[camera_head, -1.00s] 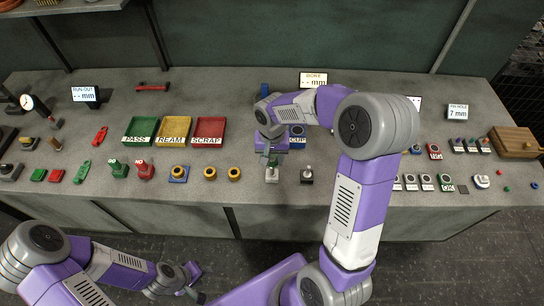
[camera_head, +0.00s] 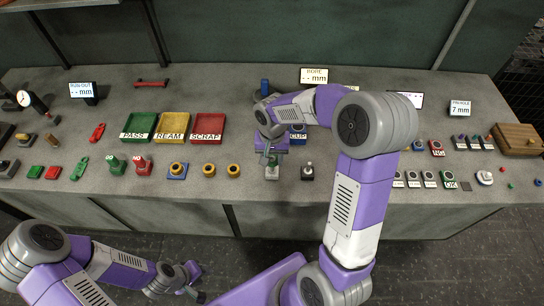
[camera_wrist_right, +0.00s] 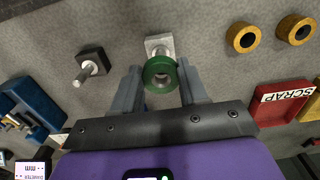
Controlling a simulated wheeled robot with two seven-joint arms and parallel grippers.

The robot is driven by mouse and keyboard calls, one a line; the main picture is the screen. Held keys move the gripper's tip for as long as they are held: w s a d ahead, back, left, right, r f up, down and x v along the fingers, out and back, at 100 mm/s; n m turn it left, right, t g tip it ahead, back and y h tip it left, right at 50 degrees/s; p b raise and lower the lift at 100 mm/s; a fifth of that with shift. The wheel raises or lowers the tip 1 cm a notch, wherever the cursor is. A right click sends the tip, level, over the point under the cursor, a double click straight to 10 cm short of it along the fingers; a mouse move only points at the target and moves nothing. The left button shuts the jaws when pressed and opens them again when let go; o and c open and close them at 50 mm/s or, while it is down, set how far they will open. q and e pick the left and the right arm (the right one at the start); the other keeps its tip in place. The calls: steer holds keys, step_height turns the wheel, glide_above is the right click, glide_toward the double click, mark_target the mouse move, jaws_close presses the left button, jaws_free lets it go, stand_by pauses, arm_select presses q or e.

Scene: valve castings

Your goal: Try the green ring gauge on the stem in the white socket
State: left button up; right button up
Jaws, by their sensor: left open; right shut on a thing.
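The green ring gauge (camera_wrist_right: 161,74) is between the fingers of my right gripper (camera_wrist_right: 160,88), which is shut on it. The white socket (camera_wrist_right: 158,43) shows just beyond the ring in the right wrist view; in the head view it stands on the bench under my right gripper (camera_head: 271,160). The stem in the white socket is largely hidden by the ring and fingers. I cannot tell whether the ring is around the stem or only above it. My left gripper (camera_head: 194,281) is open and empty, in front of the bench, well away from the sockets.
A dark socket with a grey stem (camera_wrist_right: 90,67) stands beside the white one. Yellow rings (camera_head: 208,170) sit to its left. The green PASS, yellow REAM and red SCRAP trays (camera_head: 208,127) lie behind. A blue CUP fixture (camera_head: 298,135) is near my right wrist.

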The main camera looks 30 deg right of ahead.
steer(key=shift+f+b, duration=0.3)
steer(key=shift+f, duration=0.1)
stand_by(0.3)
steer(key=shift+r, duration=0.2)
stand_by(0.6)
steer(key=shift+r+p, duration=0.45)
